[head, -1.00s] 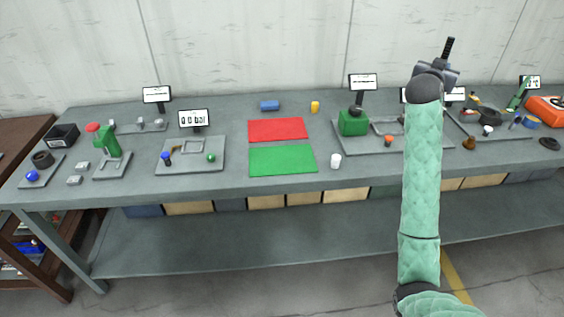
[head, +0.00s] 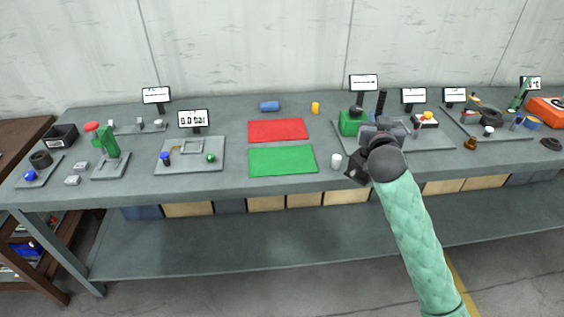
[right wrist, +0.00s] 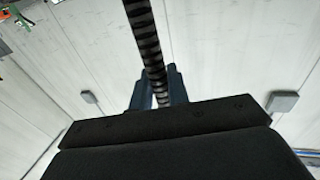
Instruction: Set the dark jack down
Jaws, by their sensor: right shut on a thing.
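My right gripper (head: 381,132) is shut on the dark jack, whose ribbed black screw (head: 381,103) stands up above the jaws, nearly upright. In the right wrist view the dark screw (right wrist: 146,40) runs up from between the two fingers (right wrist: 158,92). The jack's lower part is hard to make out behind my gripper and wrist. The gripper is over the bench's front half, right of a white cylinder (head: 336,161); I cannot tell its exact height. My left gripper is not in view.
A green mat (head: 283,160) and a red mat (head: 278,129) lie bare on the grey bench (head: 235,193). A green device (head: 351,124) on a tray stands just behind my gripper. A yellow piece (head: 315,108) and blue block (head: 270,106) are at the back.

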